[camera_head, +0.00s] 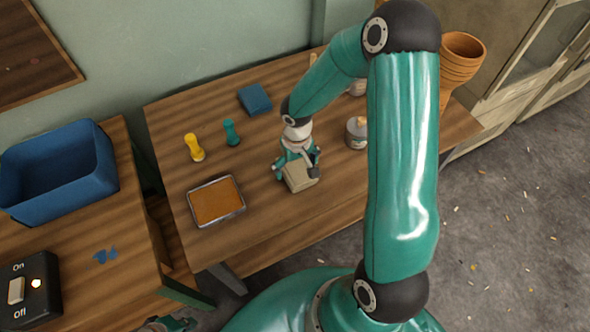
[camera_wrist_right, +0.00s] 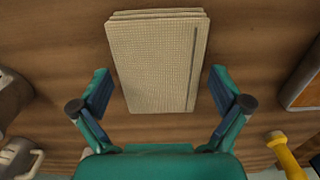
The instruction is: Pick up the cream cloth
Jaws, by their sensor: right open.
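The cream cloth (camera_head: 301,181) is a folded, layered rectangle lying on the wooden table near its middle. In the right wrist view the cloth (camera_wrist_right: 152,60) shows a woven surface with a dark stripe along its right side. My right gripper (camera_head: 298,166) is at the cloth, partly covering it in the head view. In the wrist view my right gripper (camera_wrist_right: 160,92) is open, with one finger on each side of the cloth and a gap to both edges. My left gripper (camera_head: 172,323) shows only partly at the bottom edge; its jaws are unclear.
A metal tray (camera_head: 239,211) with orange-brown contents lies left of the cloth. A yellow object (camera_head: 194,148), a teal object (camera_head: 231,133) and a blue block (camera_head: 255,99) stand behind. A tin (camera_head: 356,134) is to the right. A blue bin (camera_head: 75,185) sits on the left table.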

